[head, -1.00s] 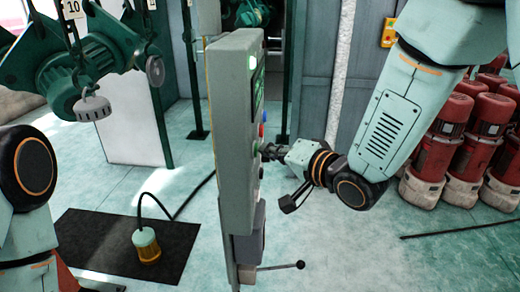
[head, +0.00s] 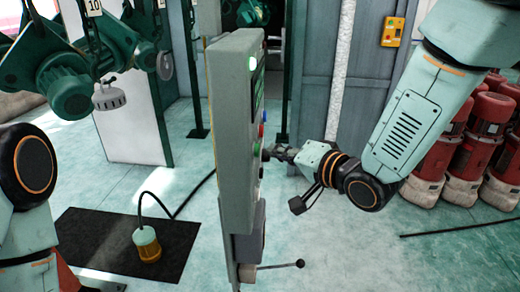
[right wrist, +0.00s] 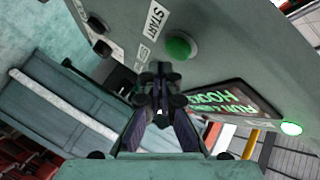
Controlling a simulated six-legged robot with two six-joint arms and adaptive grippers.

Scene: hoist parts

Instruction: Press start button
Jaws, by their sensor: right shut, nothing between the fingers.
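The control panel (head: 232,130) stands upright in the middle of the head view, seen nearly edge-on. In the right wrist view, a round green button (right wrist: 180,47) sits beside the START label (right wrist: 154,18) on the panel face (right wrist: 235,45). My right gripper (head: 270,153) is shut and empty, its tips close to the panel's button side. In the right wrist view its closed fingers (right wrist: 160,82) appear just below the green button. I cannot tell whether they touch the panel. My left gripper is out of view; only part of my left arm shows.
A lit green lamp (right wrist: 291,128) and a screen with green text (right wrist: 232,108) are on the panel. A lever (head: 300,264) sticks out below. Green hoist parts (head: 62,80) hang at left, red machines (head: 490,130) stand at right.

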